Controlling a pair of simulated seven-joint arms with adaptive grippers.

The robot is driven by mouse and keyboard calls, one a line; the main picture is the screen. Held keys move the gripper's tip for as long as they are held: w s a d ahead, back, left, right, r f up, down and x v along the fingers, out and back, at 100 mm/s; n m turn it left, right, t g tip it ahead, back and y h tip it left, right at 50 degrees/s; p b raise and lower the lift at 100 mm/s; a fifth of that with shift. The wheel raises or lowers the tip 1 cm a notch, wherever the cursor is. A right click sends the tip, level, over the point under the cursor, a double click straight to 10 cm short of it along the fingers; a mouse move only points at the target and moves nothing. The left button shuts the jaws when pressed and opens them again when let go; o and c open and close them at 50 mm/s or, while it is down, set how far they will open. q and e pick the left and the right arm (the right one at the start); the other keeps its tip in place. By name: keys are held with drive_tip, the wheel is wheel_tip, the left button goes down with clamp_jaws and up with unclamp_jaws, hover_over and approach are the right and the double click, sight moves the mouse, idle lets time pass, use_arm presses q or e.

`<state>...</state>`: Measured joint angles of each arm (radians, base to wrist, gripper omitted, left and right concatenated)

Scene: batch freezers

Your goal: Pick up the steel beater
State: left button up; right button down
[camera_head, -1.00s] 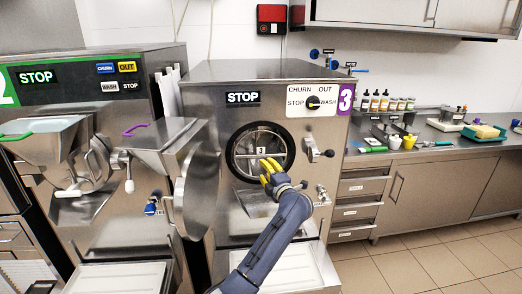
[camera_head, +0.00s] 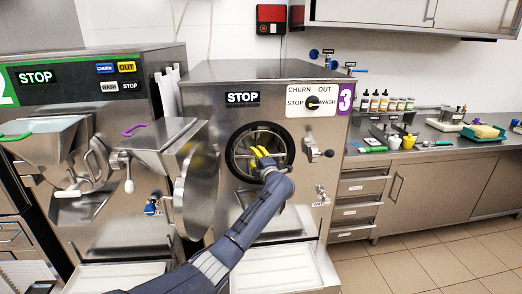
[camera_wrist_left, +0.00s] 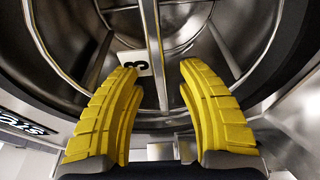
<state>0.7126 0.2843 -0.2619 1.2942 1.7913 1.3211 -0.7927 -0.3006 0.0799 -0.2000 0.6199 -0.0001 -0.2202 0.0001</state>
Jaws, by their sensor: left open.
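The steel beater (camera_wrist_left: 153,40) sits inside the round open drum of machine 3. In the left wrist view its bars and curved ring show close up, with a white tag (camera_wrist_left: 134,67) marked 3. My left gripper (camera_head: 263,154) has yellow fingers and is at the drum mouth in the head view. In the left wrist view the gripper (camera_wrist_left: 158,75) is open, one finger on each side of a central bar, with visible gaps. I cannot tell how deep the fingers reach. The gripper hides part of the beater in the head view. My right gripper is not in view.
Machine 3 (camera_head: 205,100) has a drum rim (camera_head: 231,160) close around my gripper. The round door (camera_head: 197,190) stands open at the left. A handle (camera_head: 318,154) sticks out at the right. A counter (camera_head: 432,152) with bottles and tools is farther right.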

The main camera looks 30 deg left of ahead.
use_arm(q)
drive_tip(key=shift+w+a, duration=0.4)
drive_tip(key=shift+a, duration=0.1)
drive_tip(key=shift+c, duration=0.4)
clamp_jaws()
